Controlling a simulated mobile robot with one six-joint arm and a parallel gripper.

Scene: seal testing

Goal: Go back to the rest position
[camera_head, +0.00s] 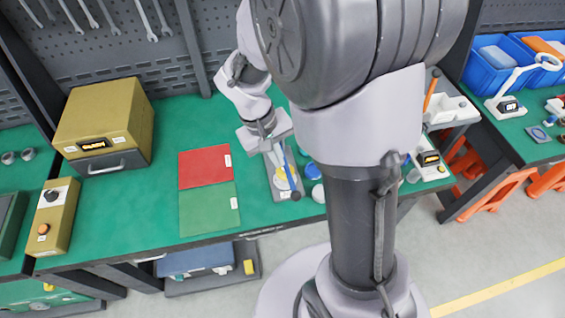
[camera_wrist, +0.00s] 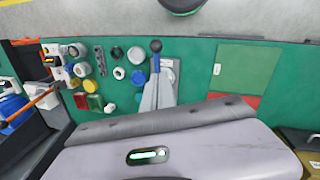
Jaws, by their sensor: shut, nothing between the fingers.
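My gripper (camera_head: 266,134) shows in the head view at the end of my arm, above the green bench. It is shut with nothing held.
A red mat (camera_head: 205,166) and a green mat (camera_head: 209,208) lie left of the fixture. A mustard oven-like box (camera_head: 104,124) and a control box (camera_head: 54,217) stand farther left. Small caps and parts (camera_wrist: 98,75) crowd the other side. A pegboard (camera_head: 120,50) rises behind.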

